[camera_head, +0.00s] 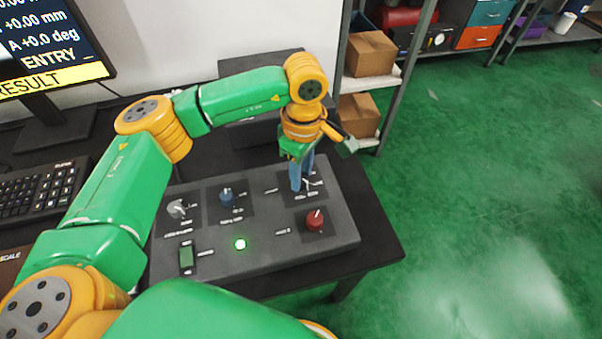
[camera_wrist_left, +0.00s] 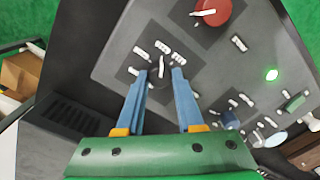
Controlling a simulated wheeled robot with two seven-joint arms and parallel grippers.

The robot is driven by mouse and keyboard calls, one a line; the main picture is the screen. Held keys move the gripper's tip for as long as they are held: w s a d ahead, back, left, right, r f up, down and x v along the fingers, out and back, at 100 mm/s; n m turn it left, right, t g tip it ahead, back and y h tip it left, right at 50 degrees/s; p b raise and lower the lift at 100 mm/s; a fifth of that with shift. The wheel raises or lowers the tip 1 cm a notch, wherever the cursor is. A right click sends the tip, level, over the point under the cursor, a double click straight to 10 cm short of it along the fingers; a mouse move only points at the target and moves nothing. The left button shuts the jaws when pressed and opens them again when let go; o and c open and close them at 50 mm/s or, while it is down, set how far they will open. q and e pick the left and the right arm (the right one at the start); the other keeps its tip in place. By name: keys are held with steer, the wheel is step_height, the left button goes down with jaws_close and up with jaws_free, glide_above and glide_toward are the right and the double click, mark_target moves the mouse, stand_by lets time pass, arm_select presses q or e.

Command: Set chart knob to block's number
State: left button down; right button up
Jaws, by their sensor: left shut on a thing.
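The grey control panel (camera_head: 277,249) lies on the dark desk. My left gripper (camera_head: 301,188) points down over its far right corner. In the left wrist view its blue fingers (camera_wrist_left: 160,75) are shut on a small dark knob (camera_wrist_left: 160,63) with a pale pointer, set among white marks too small to read. In the head view the fingers mostly hide this knob. The panel also has a red knob (camera_head: 315,221), a blue knob (camera_head: 227,198) and a grey knob (camera_head: 177,209). I see no numbered block. My right gripper is not in view.
A lit green lamp (camera_head: 239,243) and a green switch (camera_head: 187,258) sit on the panel's near side. A monitor (camera_head: 50,45) and a keyboard (camera_head: 40,187) stand at the left. Shelves with cardboard boxes (camera_head: 369,54) stand behind. Green floor is open at the right.

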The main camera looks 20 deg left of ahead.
mark_target(303, 176)
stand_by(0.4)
arm_select(q)
steer(key=c, duration=0.5)
jaws_free()
steer(key=shift+c, duration=0.2)
steer(key=shift+w+d+r, duration=0.1)
steer(key=shift+r, duration=3.4)
